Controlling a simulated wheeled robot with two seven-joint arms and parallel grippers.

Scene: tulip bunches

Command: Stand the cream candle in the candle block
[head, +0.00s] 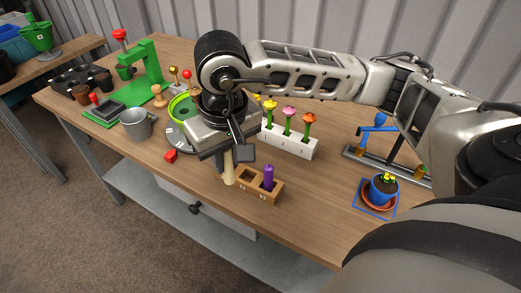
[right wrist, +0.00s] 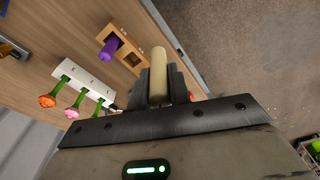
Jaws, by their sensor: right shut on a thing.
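The cream candle (head: 229,171) hangs roughly upright from my right gripper (head: 228,157), which is shut on it. The right wrist view shows the cream candle (right wrist: 158,70) between the two dark fingers (right wrist: 159,88). The wooden candle block (head: 260,194) stands near the table's front edge, just right of the candle's lower end. A purple candle (head: 268,177) stands in its right part, and an open socket shows to the left of it. In the right wrist view the block (right wrist: 119,33) lies beside the cream candle. I cannot tell how high the candle's end is. My left gripper is not in view.
A white holder (head: 290,142) with flowers stands behind the block. A blue pot (head: 382,190) on a saucer is to the right. Bare tabletop lies right of the candle block.

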